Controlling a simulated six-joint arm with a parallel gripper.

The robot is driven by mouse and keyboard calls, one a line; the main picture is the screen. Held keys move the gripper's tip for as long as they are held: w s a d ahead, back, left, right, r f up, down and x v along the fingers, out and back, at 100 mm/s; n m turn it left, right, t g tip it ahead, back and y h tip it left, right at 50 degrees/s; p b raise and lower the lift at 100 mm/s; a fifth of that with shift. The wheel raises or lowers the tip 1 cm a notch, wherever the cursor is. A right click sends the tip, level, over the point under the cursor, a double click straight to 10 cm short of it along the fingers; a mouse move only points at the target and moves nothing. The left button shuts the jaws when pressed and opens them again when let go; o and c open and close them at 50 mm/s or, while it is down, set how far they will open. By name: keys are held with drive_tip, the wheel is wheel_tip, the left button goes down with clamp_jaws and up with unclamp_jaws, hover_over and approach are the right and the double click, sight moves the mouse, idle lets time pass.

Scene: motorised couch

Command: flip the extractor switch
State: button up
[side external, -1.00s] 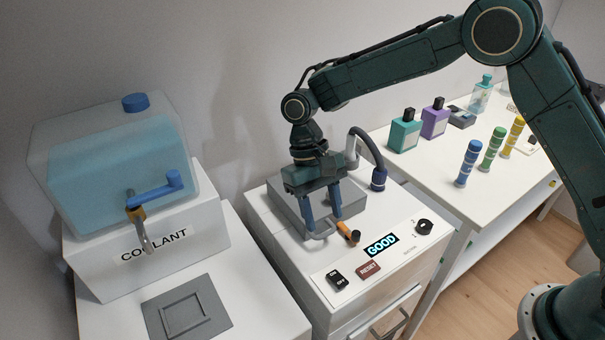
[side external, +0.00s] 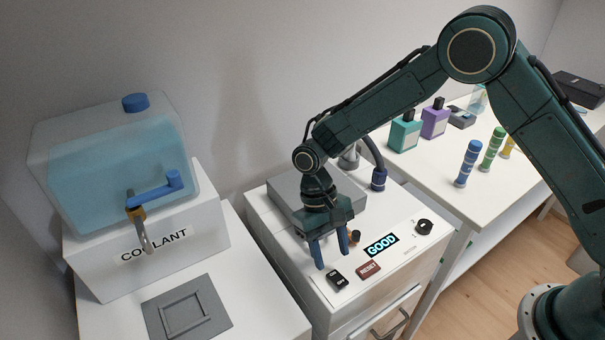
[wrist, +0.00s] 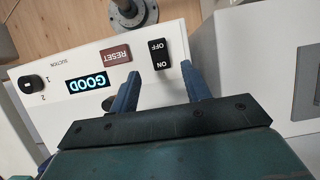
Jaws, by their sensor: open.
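The black ON/OFF rocker switch (side external: 337,279) sits on the white front panel of the machine, left of the RESET button. It also shows in the wrist view (wrist: 160,54), upside down, with its lower end framed by the fingers. My gripper (side external: 331,258) points down with its two blue fingers apart, just behind the switch in the side view. The wrist view shows the open fingertips (wrist: 160,69) on either side of the switch's ON end. Nothing is held. I cannot tell whether a finger touches the panel or which way the switch is set.
On the same panel are the dark red RESET button (side external: 368,270), a lit GOOD display (side external: 382,245) and a black knob (side external: 424,227). A coolant tank (side external: 115,180) stands left.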

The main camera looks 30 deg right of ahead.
sight(336, 277)
drive_tip(key=shift+x, duration=2.4)
drive_tip(key=shift+r, duration=0.1)
drive_tip(key=c, duration=1)
